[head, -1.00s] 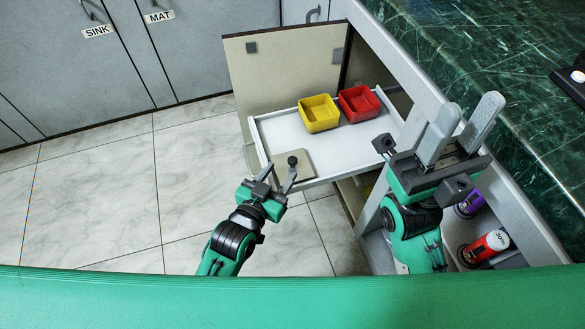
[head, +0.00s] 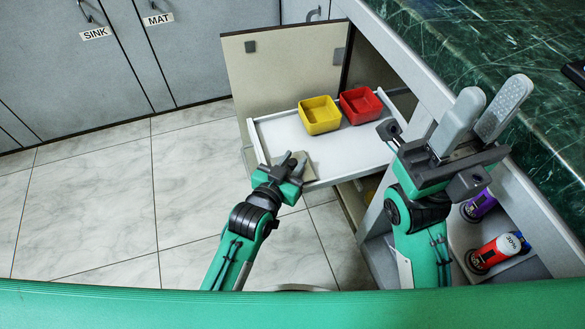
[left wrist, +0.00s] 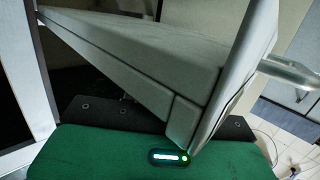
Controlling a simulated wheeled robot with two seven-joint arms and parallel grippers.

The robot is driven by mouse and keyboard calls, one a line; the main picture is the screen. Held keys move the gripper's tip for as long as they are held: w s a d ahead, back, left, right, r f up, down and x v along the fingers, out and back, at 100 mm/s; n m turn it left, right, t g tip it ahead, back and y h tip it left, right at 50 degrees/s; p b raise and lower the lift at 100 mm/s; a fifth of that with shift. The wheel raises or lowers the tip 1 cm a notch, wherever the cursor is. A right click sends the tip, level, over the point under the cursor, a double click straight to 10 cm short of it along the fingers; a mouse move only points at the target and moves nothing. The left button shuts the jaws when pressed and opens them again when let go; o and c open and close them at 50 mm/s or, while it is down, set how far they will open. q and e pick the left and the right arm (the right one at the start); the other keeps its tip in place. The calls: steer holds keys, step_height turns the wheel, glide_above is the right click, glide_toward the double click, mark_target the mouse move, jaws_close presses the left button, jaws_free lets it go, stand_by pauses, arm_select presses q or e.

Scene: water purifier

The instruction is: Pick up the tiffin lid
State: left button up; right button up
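The tiffin lid (head: 311,169) is a beige square plate lying at the near left corner of the pulled-out white drawer. Its dark knob, seen earlier, is hidden behind my left gripper. My left gripper (head: 292,160) is at the lid, with its fingers apart around the place of the knob. I cannot tell whether they touch it. The left wrist view shows neither fingers nor lid. My right gripper (head: 484,112) is open and empty, raised beside the counter edge.
The white drawer (head: 284,133) holds a yellow box (head: 320,115) and a red box (head: 360,103) at its far side. The drawer wall (left wrist: 235,70) is close in the left wrist view. A green marble counter (head: 500,45) is at right.

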arm_select(q)
jaws_close()
steer(key=shift+r, duration=0.1)
